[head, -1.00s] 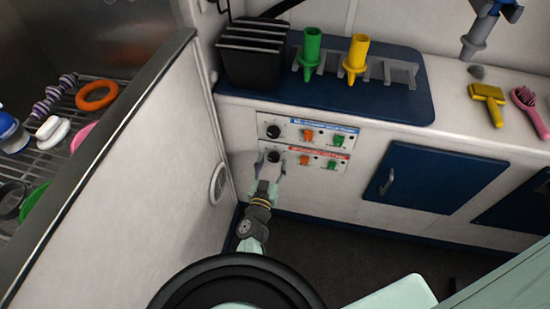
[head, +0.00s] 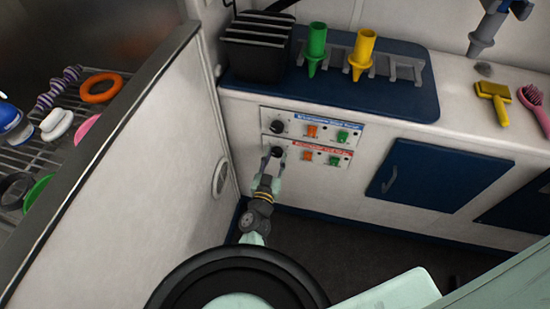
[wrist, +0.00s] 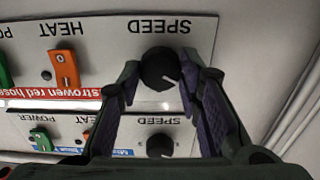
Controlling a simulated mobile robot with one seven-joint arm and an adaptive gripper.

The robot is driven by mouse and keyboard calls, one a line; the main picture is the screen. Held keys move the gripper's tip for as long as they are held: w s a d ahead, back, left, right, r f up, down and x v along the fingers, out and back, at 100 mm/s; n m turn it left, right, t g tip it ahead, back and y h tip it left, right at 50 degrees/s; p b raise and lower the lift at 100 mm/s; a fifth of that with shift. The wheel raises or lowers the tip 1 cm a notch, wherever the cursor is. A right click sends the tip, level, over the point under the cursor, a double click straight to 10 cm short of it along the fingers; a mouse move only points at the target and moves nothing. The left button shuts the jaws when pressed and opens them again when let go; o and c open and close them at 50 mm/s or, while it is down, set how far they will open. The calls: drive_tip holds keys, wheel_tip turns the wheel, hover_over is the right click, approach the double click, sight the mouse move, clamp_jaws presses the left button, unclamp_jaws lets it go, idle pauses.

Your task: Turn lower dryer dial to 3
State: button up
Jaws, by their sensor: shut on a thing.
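The lower dryer dial (head: 278,153) is a round black knob on the lower control panel with a red label strip. In the wrist view, which shows the panels upside down, the lower dial (wrist: 160,68) sits by the word SPEED and its pale pointer mark slants to the lower right. No dial numbers can be read. My gripper (head: 273,160) is at the panel, shut on the lower dial, with one finger on each side. The upper dryer dial (head: 277,127) shows between the fingers in the wrist view (wrist: 160,146), apart from them.
Orange switches (head: 308,156) and green switches (head: 334,160) sit right of the dials. A white partition wall (head: 150,170) stands close on the left. Above the panels, a blue mat (head: 345,98) holds a black slotted box (head: 255,60) and nozzles. A blue cabinet door (head: 415,177) is at right.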

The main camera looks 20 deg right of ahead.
drive_tip(key=shift+c, duration=1.1)
